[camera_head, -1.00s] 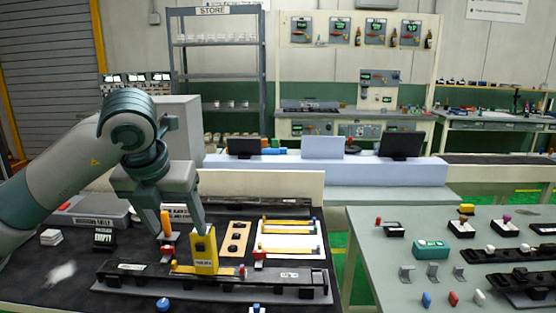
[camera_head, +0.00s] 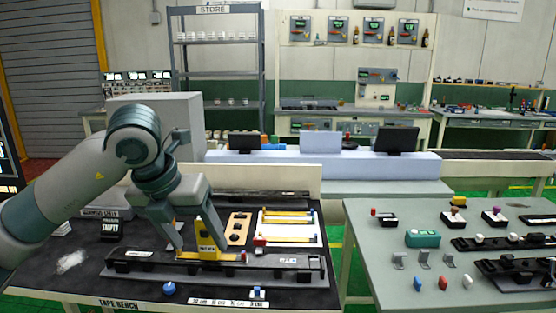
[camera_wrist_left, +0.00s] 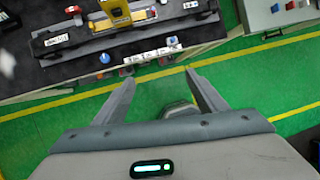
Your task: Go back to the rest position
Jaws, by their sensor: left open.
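My left gripper (camera_head: 200,240) is in the head view over the dark table on the left, in front of a yellow block (camera_head: 210,240) on a long black trim bar (camera_head: 285,262). Its two fingers are spread, with nothing seen between them. In the left wrist view the fingers (camera_wrist_left: 158,88) are wide apart, with green floor between and beyond them. The yellow block (camera_wrist_left: 116,10) and the black bar (camera_wrist_left: 70,38) lie past the fingertips at the top of that view. My right gripper is not in view.
A blue knob (camera_head: 169,289) and small labels sit at the table's front edge. A white board with yellow strips (camera_head: 287,226) lies behind the bar. A grey table (camera_head: 375,270) with clips and a teal box (camera_head: 422,238) stands at the right. Green floor separates the tables.

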